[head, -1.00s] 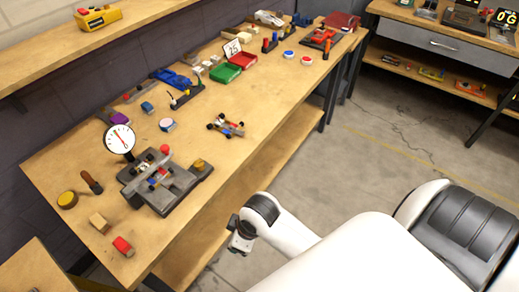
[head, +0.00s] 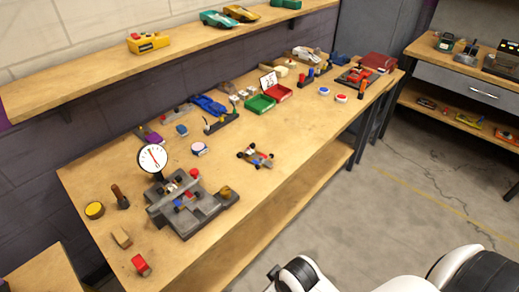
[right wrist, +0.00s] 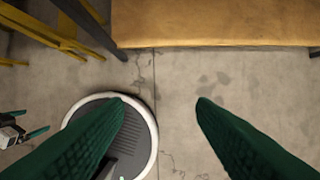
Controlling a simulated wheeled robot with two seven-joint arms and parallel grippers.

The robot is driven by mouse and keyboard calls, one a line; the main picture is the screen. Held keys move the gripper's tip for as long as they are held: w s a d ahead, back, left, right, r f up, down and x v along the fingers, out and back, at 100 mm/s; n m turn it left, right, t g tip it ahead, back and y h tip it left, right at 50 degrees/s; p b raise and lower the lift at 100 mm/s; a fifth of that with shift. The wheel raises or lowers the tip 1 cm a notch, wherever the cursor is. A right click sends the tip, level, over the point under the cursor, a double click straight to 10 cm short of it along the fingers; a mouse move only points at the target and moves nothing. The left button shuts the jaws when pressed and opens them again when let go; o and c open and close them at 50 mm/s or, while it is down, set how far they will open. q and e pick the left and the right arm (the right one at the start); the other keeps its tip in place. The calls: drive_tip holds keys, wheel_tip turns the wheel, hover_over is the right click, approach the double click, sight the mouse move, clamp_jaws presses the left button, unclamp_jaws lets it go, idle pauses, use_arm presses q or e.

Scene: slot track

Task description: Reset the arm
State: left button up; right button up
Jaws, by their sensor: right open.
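My right gripper (right wrist: 162,101) shows in the right wrist view as two dark green fingers spread wide apart, with nothing between them. A small gripper with teal fingers, seemingly my left gripper (right wrist: 25,122), shows at the left edge of the right wrist view.
The workbench (head: 290,150) carries a grey fixture with a dial gauge (head: 153,158), a small car (head: 255,156), green (head: 260,104) and red trays, and several tools. A shelf (head: 80,75) runs above it. Open floor (head: 400,200) lies to the right.

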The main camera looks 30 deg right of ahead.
drive_tip(key=shift+f, duration=0.1)
drive_tip(key=s+d+f+g, duration=0.1)
drive_tip(key=s+f, duration=0.1)
drive_tip(key=f, duration=0.7)
drive_tip(key=s+d+f, duration=0.1)
drive_tip(key=s+f, duration=0.2)
drive_tip(key=f, duration=0.6)
drive_tip(key=s+d+f+m+g, duration=0.1)
drive_tip(key=s+d+f, duration=0.2)
drive_tip(key=s+f, duration=1.1)
drive_tip(key=s, duration=0.3)
drive_tip(key=shift+h, duration=0.4)
